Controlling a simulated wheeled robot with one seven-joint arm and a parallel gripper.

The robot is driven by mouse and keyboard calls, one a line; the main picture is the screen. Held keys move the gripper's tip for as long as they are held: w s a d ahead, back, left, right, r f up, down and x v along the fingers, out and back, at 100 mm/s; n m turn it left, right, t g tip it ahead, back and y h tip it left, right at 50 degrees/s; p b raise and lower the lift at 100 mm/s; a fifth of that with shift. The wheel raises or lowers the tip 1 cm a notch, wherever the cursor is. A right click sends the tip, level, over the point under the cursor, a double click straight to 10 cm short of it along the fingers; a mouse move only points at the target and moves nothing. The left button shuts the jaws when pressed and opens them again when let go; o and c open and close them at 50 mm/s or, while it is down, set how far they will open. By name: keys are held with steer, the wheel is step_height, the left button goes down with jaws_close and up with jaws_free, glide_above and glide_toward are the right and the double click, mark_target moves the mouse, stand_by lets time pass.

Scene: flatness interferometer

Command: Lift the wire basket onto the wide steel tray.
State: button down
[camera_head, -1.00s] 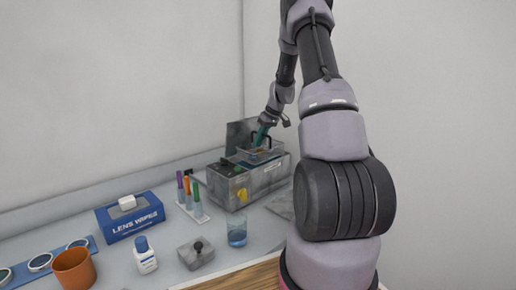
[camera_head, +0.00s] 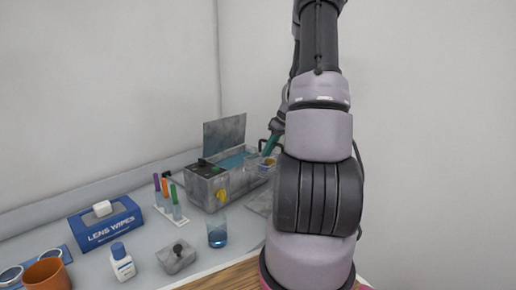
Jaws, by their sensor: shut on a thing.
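The wire basket (camera_head: 255,161) is a small see-through mesh box with something orange inside. It hangs at the right end of the grey bath unit, partly hidden by my arm. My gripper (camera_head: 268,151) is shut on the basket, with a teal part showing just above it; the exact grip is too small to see. The wide steel tray (camera_head: 261,201) lies flat on the bench to the right of the bath unit. My arm hides its right part.
The grey bath unit (camera_head: 207,189) has a raised lid (camera_head: 224,134) and blue liquid (camera_head: 233,160) inside. A beaker (camera_head: 217,232) of blue liquid stands in front of it. A rack of coloured pens (camera_head: 172,213), a lens wipes box (camera_head: 106,226) and a white bottle (camera_head: 122,263) are to the left.

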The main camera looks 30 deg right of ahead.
mark_target(274, 144)
steer(key=shift+s+d, duration=0.2)
steer(key=shift+s, duration=0.3)
steer(key=shift+s+d, duration=0.2)
steer(key=shift+s, duration=0.3)
steer(key=shift+s+r, duration=0.15)
steer(key=shift+r, duration=1.25)
steer(key=shift+w+d+f, duration=0.15)
steer(key=shift+w+d, duration=0.25)
steer(key=shift+w, duration=0.05)
steer(key=shift+f, duration=8.15)
steer(key=shift+f, duration=0.6)
steer(key=c, duration=0.8)
jaws_free()
